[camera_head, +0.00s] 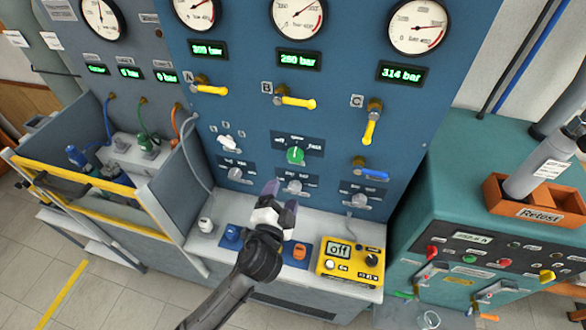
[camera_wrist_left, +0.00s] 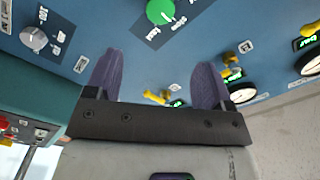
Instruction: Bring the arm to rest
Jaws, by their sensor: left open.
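My left gripper (camera_head: 280,198) is open and empty in the middle of the head view, with its purple fingers pointing up toward the blue panel (camera_head: 240,105). Its arm comes in from the bottom and covers part of the bench. The fingertips appear below the green knob (camera_head: 295,155) and near a grey knob (camera_head: 293,187). In the left wrist view the two fingers (camera_wrist_left: 160,76) stand wide apart with only panel behind them, and the green knob (camera_wrist_left: 160,11) is beyond them. My right gripper does not show.
On the bench shelf (camera_head: 204,240) stand a yellow meter (camera_head: 350,262) reading "off" and blue and orange parts. Yellow valve levers (camera_head: 296,101) and a blue lever (camera_head: 371,173) stick out of the panel. A teal cabinet (camera_head: 470,190) with a "Retest" bin (camera_head: 540,213) stands right.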

